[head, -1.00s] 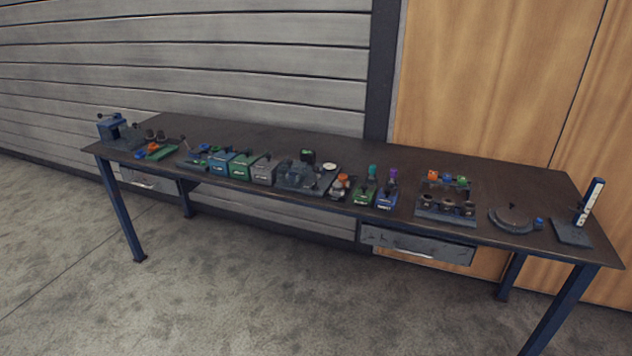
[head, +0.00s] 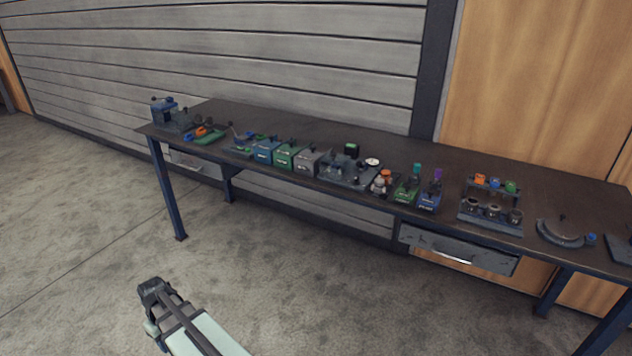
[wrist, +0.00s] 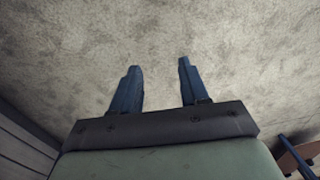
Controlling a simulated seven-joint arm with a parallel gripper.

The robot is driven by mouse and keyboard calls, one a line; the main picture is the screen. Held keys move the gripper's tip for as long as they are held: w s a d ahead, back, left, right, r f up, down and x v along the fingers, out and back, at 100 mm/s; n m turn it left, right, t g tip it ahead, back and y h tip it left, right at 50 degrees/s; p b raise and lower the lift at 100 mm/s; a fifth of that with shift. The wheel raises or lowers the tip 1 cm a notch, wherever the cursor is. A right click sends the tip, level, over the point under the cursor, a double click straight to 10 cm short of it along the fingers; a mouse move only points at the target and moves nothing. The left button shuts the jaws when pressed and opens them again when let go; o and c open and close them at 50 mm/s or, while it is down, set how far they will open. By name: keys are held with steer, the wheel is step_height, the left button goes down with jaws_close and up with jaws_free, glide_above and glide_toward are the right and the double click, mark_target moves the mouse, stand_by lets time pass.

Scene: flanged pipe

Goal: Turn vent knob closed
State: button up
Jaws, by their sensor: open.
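The vent knob cannot be singled out for sure at this size. A grey flat fixture (head: 340,172) with several small dark and white parts, one a white round dial (head: 372,163), sits near the middle of the workbench. My gripper shows in the wrist view (wrist: 158,75) with its two blue fingers apart and only bare concrete floor beyond them, so it is open and empty. In the head view my arm's end is at the lower left, over the floor in front of the bench and well apart from everything on it.
The long dark workbench (head: 310,133) stands against a grey slatted wall. Blue, green and grey boxes (head: 285,154), orange-topped parts, a cup rack (head: 490,210) and a round plate (head: 560,232) line its front. A drawer (head: 458,250) hangs below. The floor before it is clear.

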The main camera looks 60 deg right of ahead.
steer(key=w+d+r+t, duration=0.15)
steer(key=d+r, duration=0.25)
steer(key=d, duration=0.7)
steer(key=w+d+r, duration=0.3)
steer(key=d+r, duration=0.1)
steer(key=d, duration=0.6)
step_height(320, 180, up, 29)
steer(key=t, duration=0.3)
glide_above(357, 177)
steer(key=s, duration=0.6)
steer(key=shift+h, duration=0.4)
steer(key=x, duration=1.3)
steer(key=shift+w+f, duration=0.25)
steer(key=shift+f, duration=0.1)
steer(key=shift+c, duration=0.4)
steer(key=c, duration=0.7)
